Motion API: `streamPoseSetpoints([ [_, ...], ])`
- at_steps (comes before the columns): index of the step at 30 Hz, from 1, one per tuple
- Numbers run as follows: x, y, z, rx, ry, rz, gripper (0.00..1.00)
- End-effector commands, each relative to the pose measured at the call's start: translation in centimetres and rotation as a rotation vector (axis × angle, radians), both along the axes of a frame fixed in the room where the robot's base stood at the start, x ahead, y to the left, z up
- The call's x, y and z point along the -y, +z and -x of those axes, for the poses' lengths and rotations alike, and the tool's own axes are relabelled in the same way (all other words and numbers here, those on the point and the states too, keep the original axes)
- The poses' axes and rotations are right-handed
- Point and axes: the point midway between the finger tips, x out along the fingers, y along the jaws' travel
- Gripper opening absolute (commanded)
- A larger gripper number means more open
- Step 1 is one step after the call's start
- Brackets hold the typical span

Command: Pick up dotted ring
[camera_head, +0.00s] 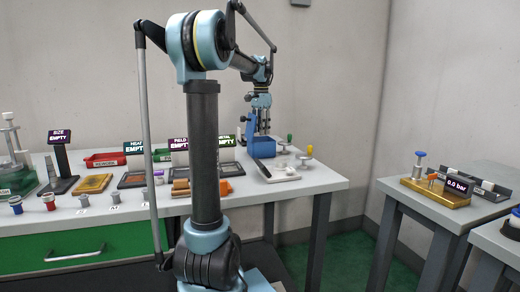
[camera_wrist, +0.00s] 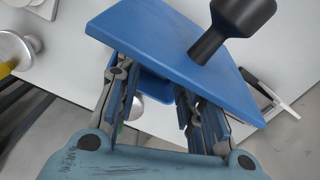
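I cannot make out a dotted ring in either view. My gripper (camera_wrist: 158,95) points down at the blue box (camera_head: 263,149) on the right part of the long table. Its two fingers stand apart, with nothing seen clamped between them. A blue lid-like panel (camera_wrist: 150,40) with a black knob (camera_wrist: 240,18) covers the fingertips in the wrist view. This panel (camera_head: 252,132) stands tilted beside my gripper in the head view. Part of a pale rounded thing (camera_wrist: 131,110) shows behind the left finger; I cannot tell what it is. The box's inside is hidden.
A white tray (camera_head: 278,175) lies in front of the box. A metal disc-topped post (camera_head: 304,159) and green- and yellow-topped pieces stand to its right. Display signs, a red bin (camera_head: 105,160) and several small parts fill the table's left. Floor separates it from the right-hand table (camera_head: 440,207).

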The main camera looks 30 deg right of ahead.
Motion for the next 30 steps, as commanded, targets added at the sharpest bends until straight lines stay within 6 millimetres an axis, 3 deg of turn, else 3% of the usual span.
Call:
streamPoseSetpoints([
  [8,0.1,-1.8,0.0,0.0,-0.001,0.0,0.35],
  [18,0.6,-5.9,0.0,0.0,-0.001,0.0,0.35],
  [28,0.6,-6.4,0.0,0.0,-0.002,0.0,0.35],
  [30,0.6,-6.4,0.0,0.0,-0.002,0.0,0.19],
])
